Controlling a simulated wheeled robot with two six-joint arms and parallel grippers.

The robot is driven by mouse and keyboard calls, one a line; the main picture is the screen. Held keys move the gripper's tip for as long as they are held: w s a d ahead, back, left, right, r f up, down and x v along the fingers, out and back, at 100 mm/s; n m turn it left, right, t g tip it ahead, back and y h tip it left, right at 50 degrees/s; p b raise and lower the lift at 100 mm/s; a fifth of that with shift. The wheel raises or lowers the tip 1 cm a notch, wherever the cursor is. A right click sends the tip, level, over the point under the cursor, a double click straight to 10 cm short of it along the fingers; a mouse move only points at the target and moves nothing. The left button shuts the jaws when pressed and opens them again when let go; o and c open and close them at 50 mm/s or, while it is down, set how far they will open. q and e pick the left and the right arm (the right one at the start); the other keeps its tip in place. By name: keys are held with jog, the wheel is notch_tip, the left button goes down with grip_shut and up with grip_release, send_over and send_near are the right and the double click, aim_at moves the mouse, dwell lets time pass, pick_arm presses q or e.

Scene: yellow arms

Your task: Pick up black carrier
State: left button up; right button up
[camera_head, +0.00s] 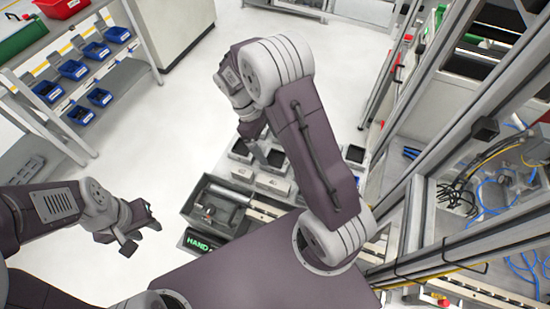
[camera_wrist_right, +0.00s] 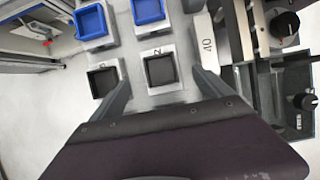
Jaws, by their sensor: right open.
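In the right wrist view, a square black carrier (camera_wrist_right: 160,69) sits on a light holder marked 2, framed by the two fingers of my right gripper (camera_wrist_right: 160,80). The gripper is open and empty; I cannot tell the height gap. A second black carrier (camera_wrist_right: 103,81) sits to the left. In the head view, my right gripper (camera_head: 258,150) points down over the carrier holders, partly hidden by its own arm. A black carrier (camera_head: 240,151) shows left of it. My left gripper (camera_head: 140,232) hangs over the floor at left, its fingers apart and empty.
Two blue carriers (camera_wrist_right: 90,20) (camera_wrist_right: 148,10) sit beyond the black ones. A white block marked 40 (camera_wrist_right: 207,48) and a knobbed device (camera_wrist_right: 290,70) stand to the right. In the head view, a grey tray (camera_head: 190,208) stands in front, a shelf with blue bins (camera_head: 75,69) at left.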

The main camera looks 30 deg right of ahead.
aim_at(278, 160)
jog(key=shift+s+d+f, duration=0.15)
jog(key=shift+d+f, duration=0.2)
jog(key=shift+f, duration=0.3)
jog(key=x, duration=0.1)
jog(key=p+x, duration=0.1)
jog(key=x, duration=0.2)
jog(key=shift+s+a+f+p, duration=0.2)
jog(key=shift+p, duration=0.15)
jog(key=shift+d+f, duration=0.2)
jog(key=shift+f, duration=0.2)
jog(key=shift+a, duration=0.1)
jog(key=c, duration=1.8)
jog(key=shift+r, duration=0.15)
